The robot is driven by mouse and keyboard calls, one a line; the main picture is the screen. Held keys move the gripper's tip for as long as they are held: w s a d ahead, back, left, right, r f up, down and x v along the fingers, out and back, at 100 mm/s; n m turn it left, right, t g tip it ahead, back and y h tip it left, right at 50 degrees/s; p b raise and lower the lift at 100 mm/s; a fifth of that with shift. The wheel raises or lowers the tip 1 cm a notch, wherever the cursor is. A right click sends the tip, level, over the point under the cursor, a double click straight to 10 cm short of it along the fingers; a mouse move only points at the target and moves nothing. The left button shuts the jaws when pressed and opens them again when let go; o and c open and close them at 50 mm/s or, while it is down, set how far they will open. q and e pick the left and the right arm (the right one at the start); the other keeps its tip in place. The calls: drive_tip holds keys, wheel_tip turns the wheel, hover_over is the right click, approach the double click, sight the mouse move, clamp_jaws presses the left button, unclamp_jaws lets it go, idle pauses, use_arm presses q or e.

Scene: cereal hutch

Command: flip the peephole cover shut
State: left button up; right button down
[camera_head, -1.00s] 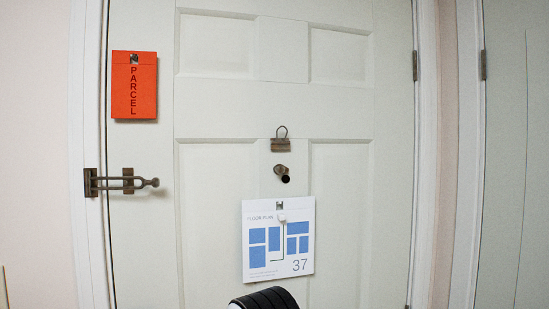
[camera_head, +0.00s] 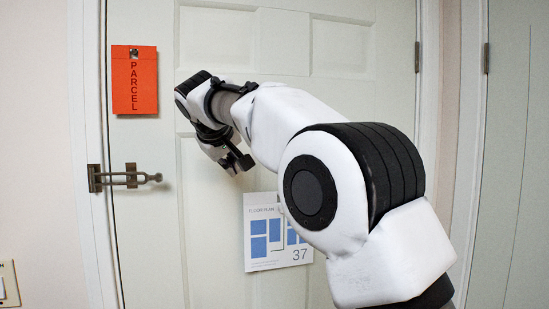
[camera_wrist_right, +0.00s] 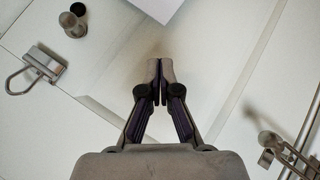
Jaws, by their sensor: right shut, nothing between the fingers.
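The peephole (camera_wrist_right: 74,22) is a short dark-tipped metal cylinder on the white door, at the top left of the right wrist view. My right gripper (camera_wrist_right: 157,85) is shut and empty, in front of the door and apart from both. In the head view it (camera_head: 240,162) is left of where they sit. My left gripper is out of view.
An orange parcel card (camera_head: 134,80) hangs on the door at upper left. A metal door latch (camera_head: 125,178) sticks out at the left edge and also shows in the wrist view (camera_wrist_right: 290,152). A floor plan sheet (camera_head: 262,262) hangs below, partly covered by my arm.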

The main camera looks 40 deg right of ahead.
drive_tip(key=s+d+r+m+h, duration=0.1)
drive_tip(key=s+r, duration=0.2)
drive_tip(key=r, duration=0.3)
drive_tip(key=s+d+r+m, duration=0.1)
drive_tip(key=s+r, duration=0.3)
drive_tip(key=r, duration=0.2)
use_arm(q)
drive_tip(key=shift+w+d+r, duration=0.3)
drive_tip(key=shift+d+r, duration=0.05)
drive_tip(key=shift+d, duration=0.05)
use_arm(e)
drive_tip(key=s+f+x, duration=0.1)
drive_tip(key=s+x, duration=0.1)
drive_tip(key=x, duration=1.1)
drive_tip(key=shift+d+f, duration=0.3)
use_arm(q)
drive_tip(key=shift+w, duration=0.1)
use_arm(e)
drive_tip(key=shift+w, duration=0.15)
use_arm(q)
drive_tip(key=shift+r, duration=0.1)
use_arm(e)
drive_tip(key=shift+f+h, duration=0.1)
drive_tip(key=shift+h, duration=0.2)
